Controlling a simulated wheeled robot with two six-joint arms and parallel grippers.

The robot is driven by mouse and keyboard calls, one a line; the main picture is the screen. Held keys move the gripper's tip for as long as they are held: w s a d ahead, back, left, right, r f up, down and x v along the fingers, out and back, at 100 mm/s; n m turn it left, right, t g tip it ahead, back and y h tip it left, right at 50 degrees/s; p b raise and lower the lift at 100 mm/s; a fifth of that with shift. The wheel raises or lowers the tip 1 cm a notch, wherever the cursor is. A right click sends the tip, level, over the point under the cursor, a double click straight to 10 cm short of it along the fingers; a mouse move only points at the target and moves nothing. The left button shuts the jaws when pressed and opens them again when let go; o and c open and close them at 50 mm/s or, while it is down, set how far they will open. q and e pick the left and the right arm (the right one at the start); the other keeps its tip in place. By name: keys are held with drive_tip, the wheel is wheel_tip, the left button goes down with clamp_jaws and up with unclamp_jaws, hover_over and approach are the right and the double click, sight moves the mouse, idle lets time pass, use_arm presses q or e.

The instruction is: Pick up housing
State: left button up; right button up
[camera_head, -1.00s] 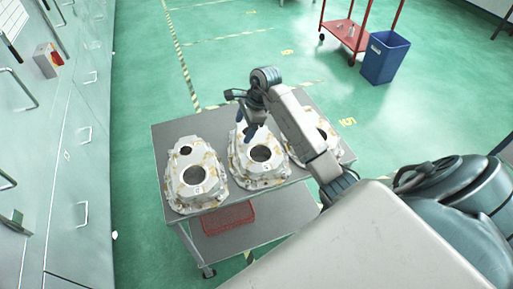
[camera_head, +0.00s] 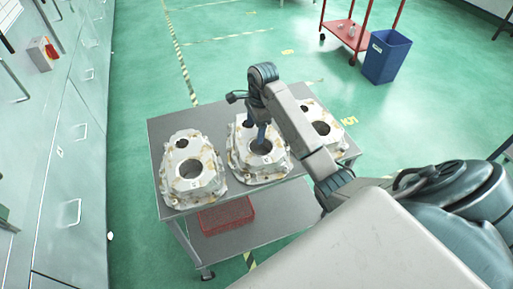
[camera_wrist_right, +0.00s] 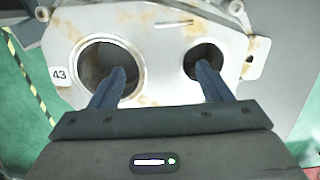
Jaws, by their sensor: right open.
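Three pale metal housings with brownish stains stand in a row on a grey cart top: the left housing (camera_head: 209,180), the middle housing (camera_head: 242,163) and the right housing (camera_head: 331,135). My right gripper (camera_head: 262,140) is over the middle housing, pointing down. In the right wrist view, its blue fingers (camera_wrist_right: 160,69) are spread apart with nothing between them but the housing (camera_wrist_right: 155,60) surface. The left finger overlaps the large hole and the right finger overlaps the small hole. I cannot tell how deep the tips are. My left gripper is out of view.
The cart (camera_head: 165,128) has a lower shelf with a red basket (camera_head: 226,215). Grey cabinets (camera_head: 65,160) line the left side. A blue bin (camera_head: 387,57) and a red trolley (camera_head: 345,35) stand at the back right. Green floor behind the cart is clear.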

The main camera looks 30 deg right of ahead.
sight(254, 132)
drive_tip(key=shift+w+a+f, duration=0.1)
drive_tip(key=shift+a+f, duration=0.05)
drive_tip(key=shift+f, duration=1.05)
drive_tip(key=shift+w+a+f, duration=0.1)
drive_tip(key=shift+f, duration=1.05)
drive_tip(key=shift+s, duration=0.1)
clamp_jaws()
drive_tip(key=shift+r, duration=0.1)
